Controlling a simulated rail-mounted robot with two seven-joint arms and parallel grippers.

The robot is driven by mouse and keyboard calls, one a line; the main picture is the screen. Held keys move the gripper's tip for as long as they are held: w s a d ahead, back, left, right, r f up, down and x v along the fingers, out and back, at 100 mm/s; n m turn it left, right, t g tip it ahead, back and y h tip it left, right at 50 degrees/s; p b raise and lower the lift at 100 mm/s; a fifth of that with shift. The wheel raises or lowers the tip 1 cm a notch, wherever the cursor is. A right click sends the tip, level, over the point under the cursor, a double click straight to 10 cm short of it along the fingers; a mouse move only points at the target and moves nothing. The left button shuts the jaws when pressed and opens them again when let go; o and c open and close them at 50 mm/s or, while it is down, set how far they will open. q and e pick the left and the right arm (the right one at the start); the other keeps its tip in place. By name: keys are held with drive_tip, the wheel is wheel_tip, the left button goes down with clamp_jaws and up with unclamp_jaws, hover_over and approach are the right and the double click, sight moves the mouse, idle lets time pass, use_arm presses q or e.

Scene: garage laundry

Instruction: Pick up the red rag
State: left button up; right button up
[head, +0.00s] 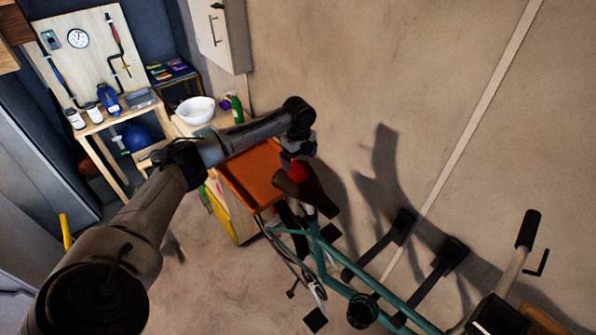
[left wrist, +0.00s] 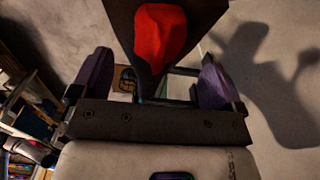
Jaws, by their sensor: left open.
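The red rag (head: 297,172) lies on the brown saddle (head: 313,192) of a teal bicycle (head: 335,262). In the left wrist view the rag (left wrist: 160,45) is a crumpled red shape on the dark saddle (left wrist: 122,22), ahead of the jaws and roughly centred between them. My left gripper (head: 294,157) is at the saddle in the head view, and its arm partly hides the rag there. The gripper (left wrist: 154,62) is open in the left wrist view, with its purple-padded fingers apart and nothing held. My right gripper is out of view.
An orange tray-like surface (head: 247,180) is just left of the saddle. Behind it are a white bowl (head: 196,110) and a green bottle (head: 236,107). A wooden bench with a tool board (head: 85,55) stands at the back left. The concrete wall (head: 340,60) is close behind the bicycle.

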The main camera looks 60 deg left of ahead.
sight(298, 163)
use_arm(q)
drive_tip(key=shift+s+a+f+p, duration=0.1)
drive_tip(key=shift+f+p, duration=0.5)
drive_tip(key=shift+f, duration=1.9)
drive_tip(key=shift+c, duration=0.3)
drive_tip(key=c, duration=0.9)
drive_tip(key=shift+c, duration=0.2)
drive_tip(key=shift+r, duration=0.15)
